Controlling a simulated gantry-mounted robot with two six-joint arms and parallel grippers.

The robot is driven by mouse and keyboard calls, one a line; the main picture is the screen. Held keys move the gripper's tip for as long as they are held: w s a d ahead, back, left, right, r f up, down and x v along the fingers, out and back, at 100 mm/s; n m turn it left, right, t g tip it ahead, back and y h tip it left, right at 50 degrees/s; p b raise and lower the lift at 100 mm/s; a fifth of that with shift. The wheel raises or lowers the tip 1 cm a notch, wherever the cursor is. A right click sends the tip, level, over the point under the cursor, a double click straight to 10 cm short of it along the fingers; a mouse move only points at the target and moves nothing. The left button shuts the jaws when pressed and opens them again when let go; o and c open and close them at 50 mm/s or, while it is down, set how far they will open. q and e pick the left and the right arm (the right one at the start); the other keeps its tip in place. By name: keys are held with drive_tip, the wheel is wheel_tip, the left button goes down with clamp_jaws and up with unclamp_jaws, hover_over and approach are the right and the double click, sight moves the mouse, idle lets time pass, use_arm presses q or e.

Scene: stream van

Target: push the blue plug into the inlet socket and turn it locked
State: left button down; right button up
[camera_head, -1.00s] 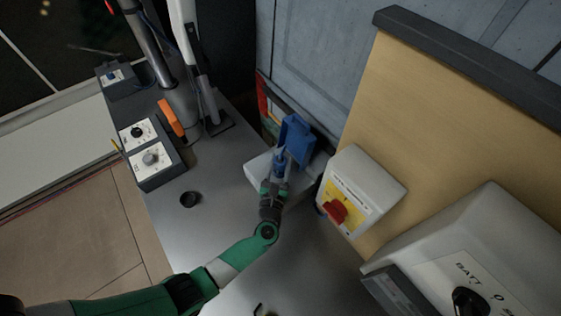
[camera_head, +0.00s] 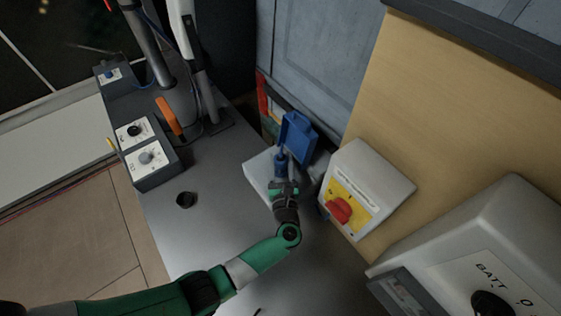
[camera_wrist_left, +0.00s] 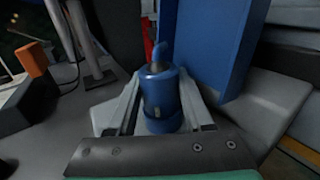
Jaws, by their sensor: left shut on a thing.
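The blue plug (camera_head: 281,160) sits upright at the inlet, directly in front of the raised blue lid (camera_head: 298,138). It also shows in the left wrist view (camera_wrist_left: 161,98), with a hooked blue tip above its body. My left gripper (camera_head: 284,188) is shut on the plug, one finger along each side of it in the wrist view (camera_wrist_left: 160,118). The inlet socket's opening is hidden behind the plug and gripper, so I cannot tell how deep the plug sits or whether it is locked. My right gripper is not in view.
A pale box (camera_head: 258,176) lies under the plug. A white switch box with a red knob (camera_head: 339,211) stands close to the right. A grey control box (camera_head: 147,152) and a black knob (camera_head: 186,199) are left on the grey counter (camera_head: 215,215).

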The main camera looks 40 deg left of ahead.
use_arm(q)
drive_tip(key=shift+c, duration=1.1)
unclamp_jaws()
drive_tip(key=p+v, duration=0.1)
drive_tip(key=v, duration=1)
drive_tip(key=shift+s+d, duration=0.25)
